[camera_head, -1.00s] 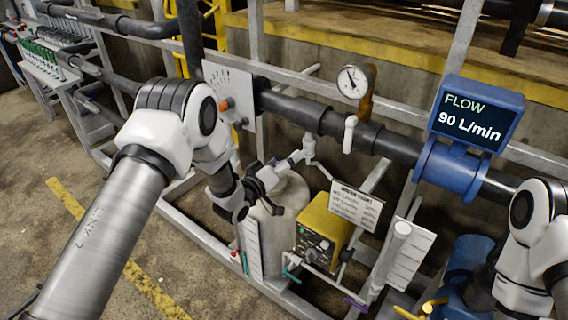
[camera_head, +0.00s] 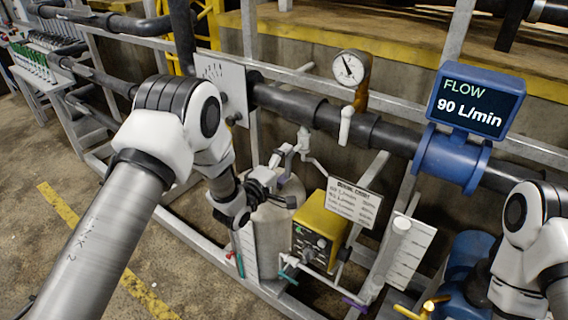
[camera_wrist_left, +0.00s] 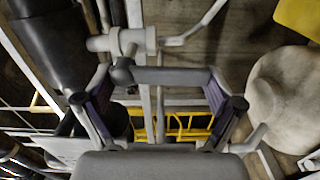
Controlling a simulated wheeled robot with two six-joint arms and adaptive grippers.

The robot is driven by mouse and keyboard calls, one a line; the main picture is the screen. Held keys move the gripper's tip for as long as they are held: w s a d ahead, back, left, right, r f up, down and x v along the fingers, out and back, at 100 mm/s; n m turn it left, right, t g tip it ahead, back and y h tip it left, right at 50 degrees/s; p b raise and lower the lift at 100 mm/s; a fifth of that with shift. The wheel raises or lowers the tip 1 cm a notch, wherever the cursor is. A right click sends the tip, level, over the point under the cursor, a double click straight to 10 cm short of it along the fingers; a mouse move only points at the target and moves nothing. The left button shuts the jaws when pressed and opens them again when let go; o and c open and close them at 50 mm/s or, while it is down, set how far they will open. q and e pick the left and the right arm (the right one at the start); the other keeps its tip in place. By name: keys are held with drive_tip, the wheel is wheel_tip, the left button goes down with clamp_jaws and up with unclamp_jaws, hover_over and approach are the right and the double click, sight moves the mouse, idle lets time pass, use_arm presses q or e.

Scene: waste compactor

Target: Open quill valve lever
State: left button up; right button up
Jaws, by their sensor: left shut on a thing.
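The quill valve (camera_head: 303,141) is a pale grey fitting on a thin pipe above the light tank. In the left wrist view its body (camera_wrist_left: 122,42) has a round joint, with a grey lever (camera_wrist_left: 172,76) running across between my fingertips. My left gripper (camera_head: 278,187) is in front of the tank, just below the valve. In the left wrist view the left gripper (camera_wrist_left: 160,85) has a finger at each end of the lever and is shut on it. In the head view the gripper hides part of the lever. The right arm shows at the right edge; its gripper is not in view.
A blue flow display (camera_head: 475,105) reads 90 L/min. A round gauge (camera_head: 350,68) and the dark main pipe (camera_head: 385,137) are behind. A yellow control box (camera_head: 322,232) and a hanging sign (camera_head: 354,202) stand right of the tank (camera_head: 270,240). Open floor lies at left.

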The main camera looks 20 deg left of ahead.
use_arm(q)
drive_tip(key=shift+d+f+n, duration=0.1)
drive_tip(key=shift+d+n, duration=0.05)
drive_tip(key=shift+n, duration=0.25)
drive_tip(key=o, duration=1.3)
drive_tip(key=shift+o, duration=0.2)
drive_tip(key=v, duration=1.2)
